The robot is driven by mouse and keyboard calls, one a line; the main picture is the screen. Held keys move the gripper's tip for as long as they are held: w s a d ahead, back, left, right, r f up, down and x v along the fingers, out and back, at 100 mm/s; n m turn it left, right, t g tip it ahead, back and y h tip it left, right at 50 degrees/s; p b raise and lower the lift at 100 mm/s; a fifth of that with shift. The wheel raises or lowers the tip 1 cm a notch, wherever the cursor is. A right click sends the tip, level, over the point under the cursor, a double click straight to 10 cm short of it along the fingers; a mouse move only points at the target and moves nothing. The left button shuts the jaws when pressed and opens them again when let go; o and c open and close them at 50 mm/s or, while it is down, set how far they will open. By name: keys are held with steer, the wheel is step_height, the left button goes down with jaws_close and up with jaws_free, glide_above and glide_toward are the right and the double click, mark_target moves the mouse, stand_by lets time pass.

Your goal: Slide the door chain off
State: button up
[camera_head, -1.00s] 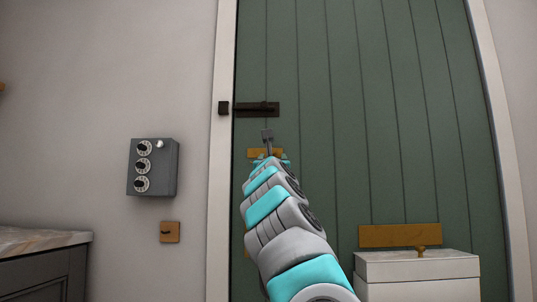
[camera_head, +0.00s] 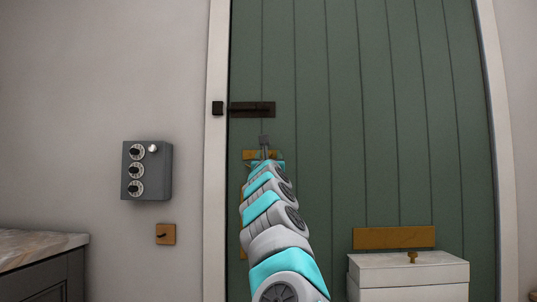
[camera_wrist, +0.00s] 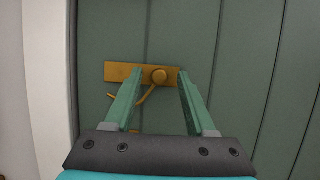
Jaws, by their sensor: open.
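The door chain's brass track plate (camera_wrist: 117,70) is fixed flat on the green door, with a round brass knob (camera_wrist: 159,76) at its right part. A thin brass chain or rod (camera_wrist: 144,97) hangs down from the knob and bends to the lower left. In the head view the plate (camera_head: 249,154) is partly hidden behind my arm. My gripper (camera_wrist: 161,74) is open, its two green fingers pointing at the door with the knob between them in the picture. I cannot tell whether they touch it. The gripper also shows in the head view (camera_head: 265,142).
A dark sliding bolt (camera_head: 252,109) sits on the door just above. On the wall left are a grey dial box (camera_head: 147,170) and a small wooden hook plate (camera_head: 165,234). A white cabinet (camera_head: 409,276) stands right of my arm, below a brass plate (camera_head: 394,238).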

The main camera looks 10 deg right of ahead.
jaws_close()
stand_by(0.3)
stand_by(1.1)
